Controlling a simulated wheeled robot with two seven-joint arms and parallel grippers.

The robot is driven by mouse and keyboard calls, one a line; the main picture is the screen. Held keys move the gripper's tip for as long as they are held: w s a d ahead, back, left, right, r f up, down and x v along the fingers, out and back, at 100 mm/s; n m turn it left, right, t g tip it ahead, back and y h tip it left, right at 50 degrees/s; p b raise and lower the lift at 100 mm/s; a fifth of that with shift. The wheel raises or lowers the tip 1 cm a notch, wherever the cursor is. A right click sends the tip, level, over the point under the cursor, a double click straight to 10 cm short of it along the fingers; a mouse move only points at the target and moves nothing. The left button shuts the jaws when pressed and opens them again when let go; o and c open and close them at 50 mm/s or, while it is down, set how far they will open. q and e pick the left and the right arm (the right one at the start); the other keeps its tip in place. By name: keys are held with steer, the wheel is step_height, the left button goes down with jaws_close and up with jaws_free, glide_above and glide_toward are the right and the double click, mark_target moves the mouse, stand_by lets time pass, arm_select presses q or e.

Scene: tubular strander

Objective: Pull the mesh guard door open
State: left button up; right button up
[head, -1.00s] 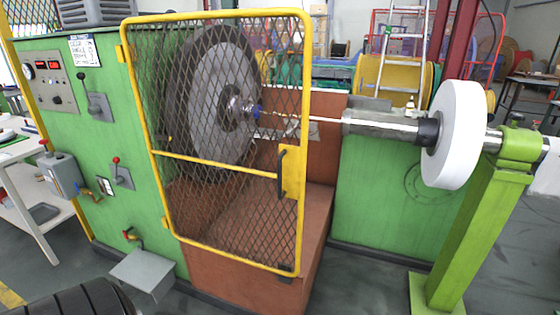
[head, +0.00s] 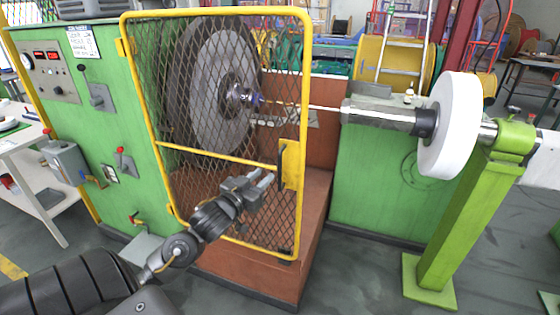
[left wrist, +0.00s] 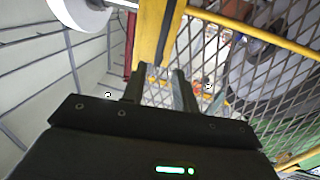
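The mesh guard door (head: 219,157), a yellow frame with dark diamond mesh, stands across the front of the brown bay; it also shows in the left wrist view (left wrist: 203,40). Its black handle (head: 282,165) is upright on a yellow plate at the door's right edge. My left gripper (head: 268,178) is in front of the door, just left of and slightly below the handle. In the left wrist view its two fingers (left wrist: 158,78) are apart with nothing held between them, and the yellow plate is just beyond the tips. My right gripper is not in view.
A large grey reel (head: 213,88) sits behind the mesh. A white disc (head: 452,125) on a shaft stands at right on a green post (head: 462,222). A green control cabinet (head: 95,130) with levers is at left.

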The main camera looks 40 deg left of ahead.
mark_target(279, 162)
arm_select(q)
steer(key=w+a+p, duration=0.1)
steer(key=w+p, duration=0.1)
steer(key=w, duration=0.8)
steer(key=shift+a, duration=0.2)
steer(key=shift+c, duration=0.3)
jaws_close()
steer(key=shift+d, duration=0.1)
